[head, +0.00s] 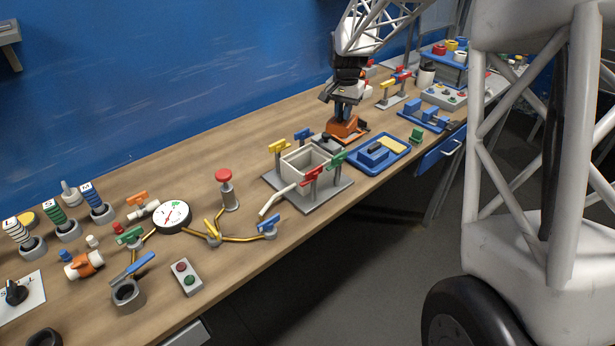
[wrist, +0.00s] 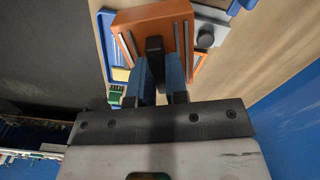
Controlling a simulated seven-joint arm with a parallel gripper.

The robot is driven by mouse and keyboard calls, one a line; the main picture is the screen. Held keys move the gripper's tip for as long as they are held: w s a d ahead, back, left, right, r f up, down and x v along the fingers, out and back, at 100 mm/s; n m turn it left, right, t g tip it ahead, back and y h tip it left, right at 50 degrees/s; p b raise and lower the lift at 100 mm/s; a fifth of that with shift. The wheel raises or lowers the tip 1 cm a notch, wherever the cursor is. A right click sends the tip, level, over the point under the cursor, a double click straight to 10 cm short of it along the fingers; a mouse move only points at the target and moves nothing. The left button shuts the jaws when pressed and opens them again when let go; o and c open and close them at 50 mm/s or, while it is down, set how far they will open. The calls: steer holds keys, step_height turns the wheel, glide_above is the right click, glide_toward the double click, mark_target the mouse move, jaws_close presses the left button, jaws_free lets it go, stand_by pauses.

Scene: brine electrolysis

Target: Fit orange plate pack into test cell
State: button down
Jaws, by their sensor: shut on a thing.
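The orange plate pack (head: 344,129) is at the back middle of the bench, beneath my gripper (head: 345,112). In the wrist view the plate pack (wrist: 150,14) is a broad orange block with thin grey plates along its sides. My gripper (wrist: 160,78) has its blue fingers shut on the pack's black upright handle (wrist: 155,48). I cannot tell whether the pack's underside touches the bench. The test cell appears to be the pale open-topped box (head: 291,168) on a grey base, nearer than the pack. The cell's inside is partly visible.
Yellow, blue, red and green valve handles stand around the cell, the red one (head: 312,175) at its front. A grey block with a dark knob (head: 326,143) stands between cell and pack. A blue tray (head: 369,165) lies right of the cell. A pressure gauge (head: 172,216) stands further left.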

steer(key=s+a+f+m, duration=0.2)
steer(key=s+a+m, duration=0.2)
steer(key=s+a, duration=0.4)
steer(key=shift+s+a, duration=0.15)
steer(key=shift+a, duration=0.8)
steer(key=shift+f, duration=3.15)
steer(key=shift+f, duration=0.1)
steer(key=shift+f, duration=1.75)
steer(key=shift+f, duration=0.15)
steer(key=c, duration=1.1)
jaws_free()
